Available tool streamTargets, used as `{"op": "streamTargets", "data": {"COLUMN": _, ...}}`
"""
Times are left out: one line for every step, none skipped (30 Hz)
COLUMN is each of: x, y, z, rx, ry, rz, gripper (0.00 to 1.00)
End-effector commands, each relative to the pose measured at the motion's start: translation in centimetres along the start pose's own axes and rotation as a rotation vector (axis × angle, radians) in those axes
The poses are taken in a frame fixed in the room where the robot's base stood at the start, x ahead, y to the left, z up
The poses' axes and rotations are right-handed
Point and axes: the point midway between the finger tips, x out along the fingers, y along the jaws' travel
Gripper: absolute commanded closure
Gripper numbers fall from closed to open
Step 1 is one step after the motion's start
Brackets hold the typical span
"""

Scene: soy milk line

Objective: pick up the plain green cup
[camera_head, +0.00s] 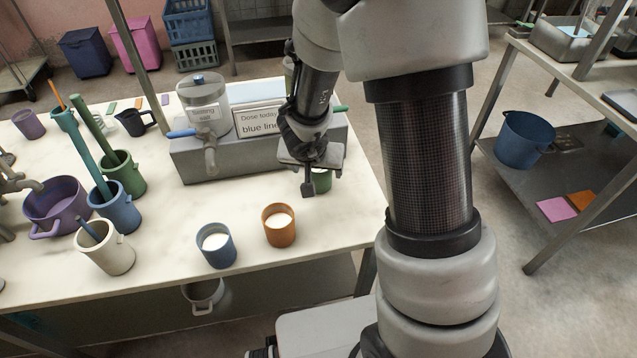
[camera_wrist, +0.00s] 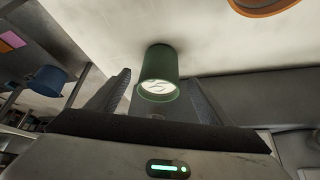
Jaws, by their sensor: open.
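The green cup (camera_head: 323,182) stands on the pale table by the front right corner of the grey block, largely hidden by my gripper. In the wrist view the green cup (camera_wrist: 158,63) shows plain sides, and its mouth, with something whitish inside, faces the camera. My gripper (camera_head: 318,174) is over the cup, pointing down. In the wrist view its fingers are apart, one on each side of the cup, with gaps visible. I cannot tell how far the fingertips reach down beside it.
An orange cup (camera_head: 279,230) and a blue cup (camera_head: 215,249), both with white contents, stand nearby. A grey block (camera_head: 240,158) carries a clear dispenser (camera_head: 203,110) and a sign (camera_head: 259,121). Several mugs and jugs fill the left side. The table's right edge is close.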

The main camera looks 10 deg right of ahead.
Motion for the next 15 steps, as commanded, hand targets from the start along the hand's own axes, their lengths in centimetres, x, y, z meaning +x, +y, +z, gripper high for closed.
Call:
{"op": "streamTargets", "data": {"x": 0.3, "y": 0.0, "z": 0.0, "rx": 0.000, "ry": 0.000, "rz": 0.000, "gripper": 0.27}}
{"op": "streamTargets", "data": {"x": 0.4, "y": 0.0, "z": 0.0, "rx": 0.000, "ry": 0.000, "rz": 0.000, "gripper": 0.27}}
{"op": "streamTargets", "data": {"x": 0.6, "y": 0.0, "z": 0.0, "rx": 0.000, "ry": 0.000, "rz": 0.000, "gripper": 0.27}}
{"op": "streamTargets", "data": {"x": 0.8, "y": 0.0, "z": 0.0, "rx": -0.001, "ry": 0.000, "rz": 0.000, "gripper": 0.27}}
{"op": "streamTargets", "data": {"x": 1.1, "y": 0.0, "z": 0.0, "rx": -0.001, "ry": 0.000, "rz": 0.000, "gripper": 0.27}}
{"op": "streamTargets", "data": {"x": 1.6, "y": 0.0, "z": 0.0, "rx": 0.000, "ry": 0.000, "rz": 0.001, "gripper": 0.27}}
{"op": "streamTargets", "data": {"x": 2.0, "y": 0.1, "z": 0.0, "rx": 0.001, "ry": 0.000, "rz": 0.001, "gripper": 0.27}}
{"op": "streamTargets", "data": {"x": 2.5, "y": 0.1, "z": 0.0, "rx": 0.001, "ry": 0.000, "rz": 0.001, "gripper": 0.27}}
{"op": "streamTargets", "data": {"x": 3.2, "y": 0.1, "z": -0.1, "rx": 0.001, "ry": 0.001, "rz": 0.001, "gripper": 0.27}}
{"op": "streamTargets", "data": {"x": 3.7, "y": 0.1, "z": -0.2, "rx": 0.001, "ry": 0.001, "rz": 0.001, "gripper": 0.27}}
{"op": "streamTargets", "data": {"x": 4.2, "y": 0.1, "z": -0.2, "rx": 0.000, "ry": 0.000, "rz": 0.001, "gripper": 0.27}}
{"op": "streamTargets", "data": {"x": 4.8, "y": 0.1, "z": -0.2, "rx": 0.001, "ry": 0.000, "rz": 0.001, "gripper": 0.27}}
{"op": "streamTargets", "data": {"x": 5.1, "y": 0.1, "z": -0.2, "rx": 0.001, "ry": 0.000, "rz": 0.001, "gripper": 0.27}}
{"op": "streamTargets", "data": {"x": 5.4, "y": 0.1, "z": -0.3, "rx": 0.001, "ry": 0.000, "rz": 0.001, "gripper": 0.27}}
{"op": "streamTargets", "data": {"x": 5.5, "y": 0.0, "z": -0.3, "rx": 0.001, "ry": 0.000, "rz": 0.000, "gripper": 0.27}}
